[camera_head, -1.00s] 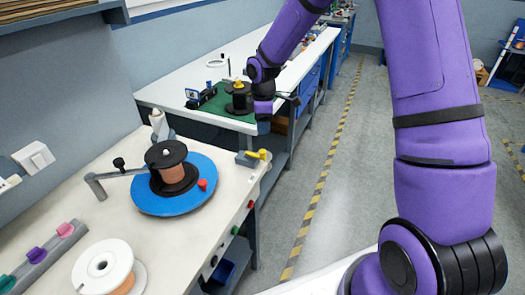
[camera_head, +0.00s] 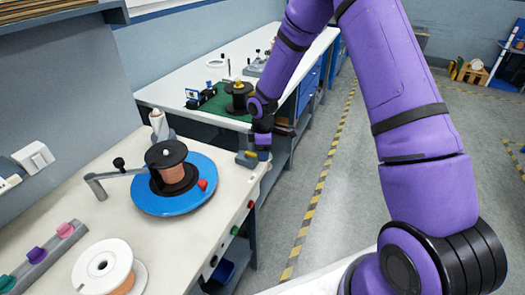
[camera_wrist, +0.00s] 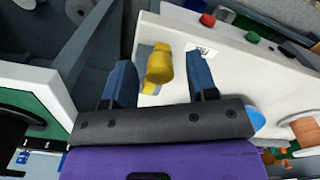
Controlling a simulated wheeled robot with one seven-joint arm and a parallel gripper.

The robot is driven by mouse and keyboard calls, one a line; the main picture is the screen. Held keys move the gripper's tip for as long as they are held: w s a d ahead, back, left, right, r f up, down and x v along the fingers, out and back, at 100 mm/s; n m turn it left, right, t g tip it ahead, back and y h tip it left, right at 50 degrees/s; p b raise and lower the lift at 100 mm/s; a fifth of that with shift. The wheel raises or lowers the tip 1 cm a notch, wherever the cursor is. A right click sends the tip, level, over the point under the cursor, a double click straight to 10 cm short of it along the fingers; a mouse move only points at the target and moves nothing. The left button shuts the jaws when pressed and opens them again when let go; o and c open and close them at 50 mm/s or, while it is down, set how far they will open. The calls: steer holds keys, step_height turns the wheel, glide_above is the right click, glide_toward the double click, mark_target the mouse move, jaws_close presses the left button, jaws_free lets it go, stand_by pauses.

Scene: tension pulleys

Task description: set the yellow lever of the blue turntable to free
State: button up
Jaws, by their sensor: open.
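The blue turntable (camera_head: 150,203) lies on the near white bench with a black-flanged copper spool on it. The yellow lever (camera_wrist: 157,66) shows in the wrist view between my open gripper's (camera_wrist: 159,70) two blue fingers, nearer the left one in the picture. I cannot tell whether either finger touches it. In the head view my gripper (camera_head: 262,150) points down over the grey lever block (camera_head: 246,160) at the bench's right edge and hides most of the lever. A small white label (camera_wrist: 203,50) lies beside the right finger in the wrist view.
A grey crank arm (camera_head: 97,184) with a black knob reaches over the turntable. A white spool (camera_head: 88,268) stands at the near front. Coloured buttons (camera_head: 235,230) line the bench's front edge. A second bench with a green mat (camera_head: 212,103) stands behind.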

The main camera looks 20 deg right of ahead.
jaws_close()
steer(key=shift+a, duration=0.1)
stand_by(0.3)
steer(key=m, duration=0.1)
steer(key=s+a+m, duration=0.1)
steer(key=m, duration=0.1)
steer(key=shift+a+m, duration=0.25)
steer(key=shift+m, duration=0.05)
steer(key=m, duration=0.1)
steer(key=a+m, duration=0.1)
steer(key=shift+s+a+m, duration=0.2)
steer(key=shift+s+m, duration=0.1)
steer(key=a+m, duration=0.1)
steer(key=m, duration=0.2)
steer(key=shift+s+a, duration=0.1)
steer(key=shift+a, duration=0.25)
steer(key=shift+a+m, duration=0.3)
steer(key=shift+m, duration=0.4)
steer(key=shift+a+m, duration=0.3)
steer(key=shift+m, duration=0.4)
